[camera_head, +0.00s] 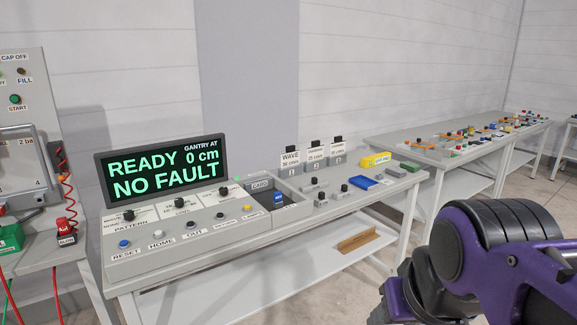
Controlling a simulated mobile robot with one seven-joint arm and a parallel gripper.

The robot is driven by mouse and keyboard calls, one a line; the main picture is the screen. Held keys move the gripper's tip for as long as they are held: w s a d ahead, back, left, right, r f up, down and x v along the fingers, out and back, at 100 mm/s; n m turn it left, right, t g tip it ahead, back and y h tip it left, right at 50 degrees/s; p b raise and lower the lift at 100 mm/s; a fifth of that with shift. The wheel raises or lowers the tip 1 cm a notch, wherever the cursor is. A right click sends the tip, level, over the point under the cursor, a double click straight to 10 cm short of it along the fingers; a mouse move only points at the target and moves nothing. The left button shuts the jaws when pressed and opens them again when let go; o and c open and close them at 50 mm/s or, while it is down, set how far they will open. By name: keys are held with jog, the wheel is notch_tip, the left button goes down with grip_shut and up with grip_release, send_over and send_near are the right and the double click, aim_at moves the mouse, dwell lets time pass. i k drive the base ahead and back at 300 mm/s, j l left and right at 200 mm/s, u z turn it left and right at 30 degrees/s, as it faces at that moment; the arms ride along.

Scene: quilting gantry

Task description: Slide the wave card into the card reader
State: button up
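The wave card (290,158) is white with a black top tab. It stands upright in a grey holder marked 1, leftmost in a row of similar cards on the grey bench. A grey part labelled CARD (261,185), apparently the card reader, sits at the right end of the control panel, left of the wave card. Its slot is too small to make out. Purple and black links of my arm fill the lower right, well to the right of the card. My gripper's fingers do not show.
A display (162,170) reads READY, 0 cm, NO FAULT, above the control panel (187,255) with its knobs and buttons. A blue object (278,199) stands in a recess right of the CARD label. A yellow box (376,160) and small parts lie farther right.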

aim_at(290, 157)
jog(key=i+l+u, duration=0.2)
jog(key=i, duration=0.2)
jog(key=i+l+u, duration=0.15)
jog(key=i+l, duration=0.2)
jog(key=i+l+u, duration=0.2)
jog(key=i+l, duration=0.15)
jog(key=i+l+u, duration=0.2)
jog(key=l, duration=0.25)
jog(key=i+l+u, duration=0.15)
jog(key=i+l, duration=0.25)
jog(key=i+l+u, duration=0.2)
jog(key=l, duration=0.35)
jog(key=i+j+u, duration=0.15)
jog(key=u, duration=0.4)
jog(key=z, duration=0.6)
jog(key=k, duration=0.05)
